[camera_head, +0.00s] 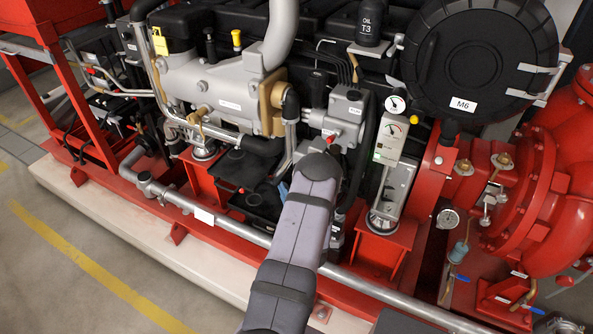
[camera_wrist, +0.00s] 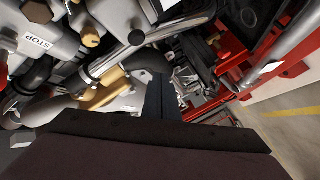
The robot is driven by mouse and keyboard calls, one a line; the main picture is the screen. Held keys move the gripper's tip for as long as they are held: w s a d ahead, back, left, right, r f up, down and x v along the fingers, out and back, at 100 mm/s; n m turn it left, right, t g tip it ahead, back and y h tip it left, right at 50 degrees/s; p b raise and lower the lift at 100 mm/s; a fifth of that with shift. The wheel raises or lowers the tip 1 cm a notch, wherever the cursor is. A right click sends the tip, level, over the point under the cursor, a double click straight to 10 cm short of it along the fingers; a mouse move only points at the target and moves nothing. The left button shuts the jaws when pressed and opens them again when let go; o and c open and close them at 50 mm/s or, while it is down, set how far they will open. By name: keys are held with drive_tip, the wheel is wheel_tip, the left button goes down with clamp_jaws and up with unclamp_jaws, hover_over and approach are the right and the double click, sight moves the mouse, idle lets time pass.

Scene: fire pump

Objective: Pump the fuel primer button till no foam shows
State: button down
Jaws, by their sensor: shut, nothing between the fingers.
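I cannot pick out the fuel primer button or any foam for certain in either view. A grey housing (camera_head: 348,108) with a small red part (camera_head: 331,139) sits on the engine's side, just above my arm in the head view. The wrist view shows a grey block with a STOP label (camera_wrist: 38,42) at the upper left, beside a brass-coloured fitting (camera_wrist: 91,37). My gripper (camera_wrist: 158,80) points at the engine with its dark fingers shut and empty. A silver pipe (camera_wrist: 120,58) runs close to its left. In the head view my arm hides the gripper.
A grey manifold (camera_head: 215,85) with pipes lies left of my arm. A white gauge box (camera_head: 391,140) and round black cover (camera_head: 470,62) stand to the right. A silver rail (camera_head: 240,231) runs along the red base. Open floor (camera_head: 70,260) lies at the lower left.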

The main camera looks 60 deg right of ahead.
drive_tip(key=shift+d+b, duration=1.1)
drive_tip(key=shift+d, duration=1.85)
drive_tip(key=shift+d+b, duration=0.95)
drive_tip(key=shift+d, duration=0.4)
idle(0.9)
drive_tip(key=shift+a, duration=0.15)
drive_tip(key=shift+a+p, duration=0.4)
drive_tip(key=shift+a, duration=0.75)
drive_tip(key=shift+a, duration=0.1)
drive_tip(key=shift+a+p, duration=0.6)
drive_tip(key=shift+a, duration=1.85)
